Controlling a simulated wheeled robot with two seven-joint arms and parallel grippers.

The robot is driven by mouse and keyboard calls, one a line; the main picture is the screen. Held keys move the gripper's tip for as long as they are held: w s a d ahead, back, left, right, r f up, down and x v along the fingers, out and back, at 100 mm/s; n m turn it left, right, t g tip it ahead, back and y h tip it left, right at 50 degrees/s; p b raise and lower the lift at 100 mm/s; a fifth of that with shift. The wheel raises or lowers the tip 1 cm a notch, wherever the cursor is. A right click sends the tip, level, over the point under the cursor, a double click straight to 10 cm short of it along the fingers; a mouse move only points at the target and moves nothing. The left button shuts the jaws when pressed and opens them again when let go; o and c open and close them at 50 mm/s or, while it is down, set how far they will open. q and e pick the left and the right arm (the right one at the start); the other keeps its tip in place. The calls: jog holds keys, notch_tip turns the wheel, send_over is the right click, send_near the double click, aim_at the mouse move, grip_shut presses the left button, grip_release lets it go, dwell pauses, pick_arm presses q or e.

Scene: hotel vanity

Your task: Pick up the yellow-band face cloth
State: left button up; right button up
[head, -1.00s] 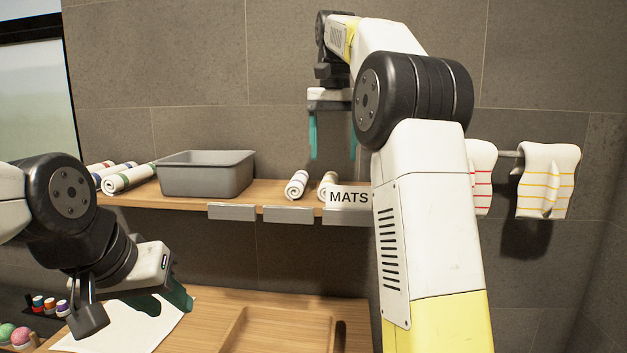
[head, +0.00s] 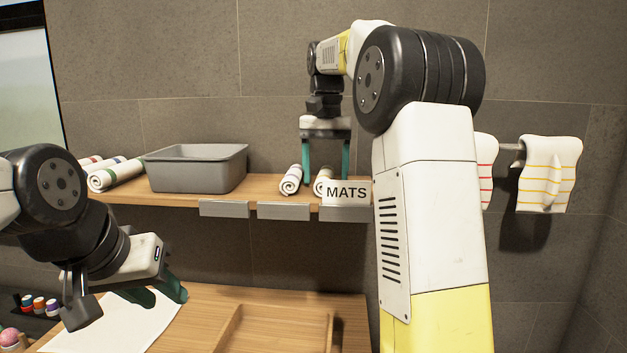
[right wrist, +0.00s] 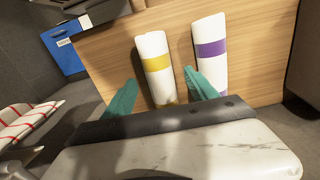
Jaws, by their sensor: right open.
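The yellow-band face cloth (right wrist: 155,48) is a white roll with a yellow band, lying on the wooden shelf in the right wrist view. In the head view it is the right roll (head: 322,182) of the pair, partly hidden by the MATS sign. My right gripper (head: 326,172) is open and points down over it. In the right wrist view its teal fingers (right wrist: 160,92) stand on either side of the yellow-band roll, without visibly gripping it. My left gripper (head: 163,294) has its fingers apart and empty, low over a white sheet at the left.
A purple-band roll (right wrist: 211,65) lies close beside, with one right finger near the gap between the rolls. A grey bin (head: 197,170) and more rolls (head: 115,173) stand left on the shelf (head: 262,186). The MATS sign (head: 346,193) is at the front edge. Striped towels (head: 548,175) hang right.

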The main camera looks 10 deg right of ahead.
aim_at(326, 170)
jog(key=shift+c, duration=0.2)
jog(key=c, duration=1.4)
jog(key=shift+r, duration=0.1)
notch_tip(326, 170, up, 10)
jog(key=shift+f, duration=0.1)
